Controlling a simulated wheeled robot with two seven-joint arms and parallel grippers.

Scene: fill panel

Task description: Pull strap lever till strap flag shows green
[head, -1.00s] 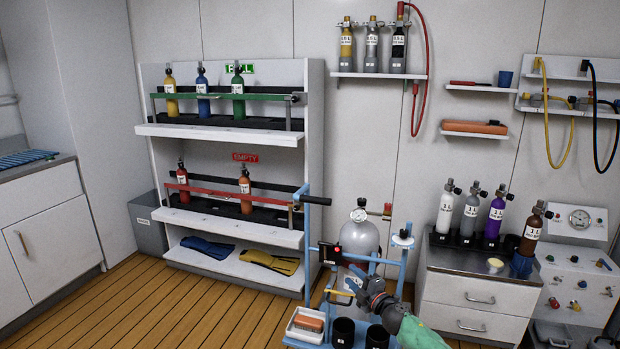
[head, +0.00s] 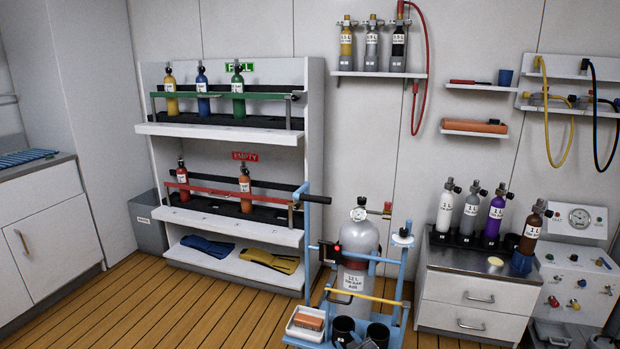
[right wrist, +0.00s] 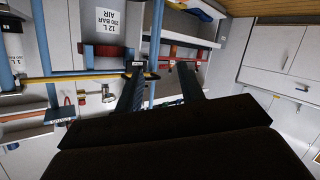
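A grey 12 L cylinder (head: 359,240) stands upright on a blue cart (head: 394,278). A yellow bar (head: 365,297) crosses low in front of the cylinder; I cannot tell which part is the strap lever. My left gripper is not in view.
A white tray (head: 291,329) with an orange block and two black cups (head: 377,334) stand on the cart's front. A rack (head: 315,130) with bottles is behind left. A drawer cabinet (head: 460,303) stands at right. The wooden floor (head: 180,310) at left is clear.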

